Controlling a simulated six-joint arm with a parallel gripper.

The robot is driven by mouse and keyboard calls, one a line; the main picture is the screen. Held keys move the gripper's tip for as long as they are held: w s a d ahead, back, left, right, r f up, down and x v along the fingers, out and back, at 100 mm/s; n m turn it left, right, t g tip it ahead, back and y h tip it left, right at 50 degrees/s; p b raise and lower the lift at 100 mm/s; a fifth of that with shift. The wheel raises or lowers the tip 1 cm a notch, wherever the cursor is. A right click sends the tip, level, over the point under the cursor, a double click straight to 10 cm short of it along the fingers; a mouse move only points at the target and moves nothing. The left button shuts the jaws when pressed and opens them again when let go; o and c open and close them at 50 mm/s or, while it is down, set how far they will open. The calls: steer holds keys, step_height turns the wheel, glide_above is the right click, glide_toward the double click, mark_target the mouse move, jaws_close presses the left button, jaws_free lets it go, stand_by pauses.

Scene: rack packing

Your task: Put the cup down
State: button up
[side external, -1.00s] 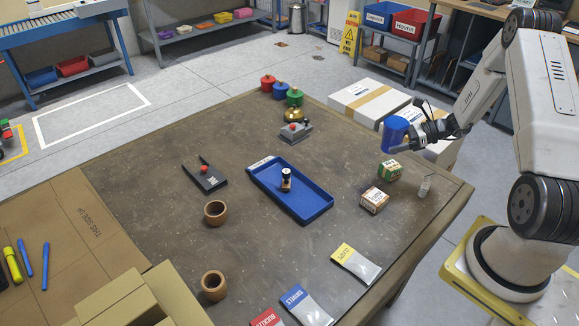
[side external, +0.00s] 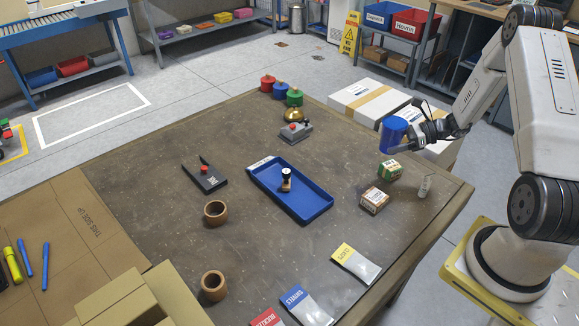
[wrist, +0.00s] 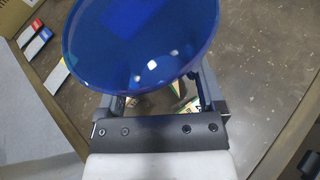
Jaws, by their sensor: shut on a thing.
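The blue cup (side external: 393,135) is held in my gripper (side external: 408,144) above the right edge of the table. In the wrist view the blue cup (wrist: 140,40) fills the top middle, with its open mouth facing the camera. My gripper's fingers (wrist: 160,88) are on both sides of the cup, shut on it. The cup is clear of the tabletop (side external: 240,240).
Below the cup are a green box (side external: 389,169), a tan box (side external: 374,200) and a small bottle (side external: 425,186). A blue tray (side external: 318,211) with a small dark-and-white item lies mid-table. Two wooden cups (side external: 215,212) stand left. The table's left-middle area has free room.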

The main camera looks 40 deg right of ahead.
steer(key=w+a+n+g, duration=0.1)
steer(key=w+a, duration=0.3)
steer(key=a, duration=0.4)
steer(key=w+a+y, duration=0.1)
steer(key=w+a, duration=0.4)
steer(key=a, duration=0.4)
steer(key=w+a+n+g, duration=0.1)
steer(key=w+a, duration=0.3)
steer(key=a, duration=0.4)
steer(key=s+a, duration=0.2)
steer(key=a, duration=1.1)
steer(key=s+a+n+g+y, duration=0.1)
steer(key=s+a, duration=0.2)
steer(key=a, duration=1.1)
steer(key=shift+s+a+n, duration=0.25)
steer(key=shift+n, duration=0.05)
steer(key=shift+r, duration=0.1)
steer(key=w+a+f, duration=0.2)
steer(key=w, duration=0.1)
steer(key=w+a+f, duration=0.1)
steer(key=w+f, duration=0.2)
steer(key=w, duration=0.1)
steer(key=w+a+f, duration=0.2)
steer(key=w+f, duration=0.1)
steer(key=w, duration=0.1)
steer(key=shift+a, duration=0.3)
steer(key=shift+w+a+f, duration=0.3)
steer(key=shift+w+f, duration=0.3)
steer(key=shift+f, duration=0.15)
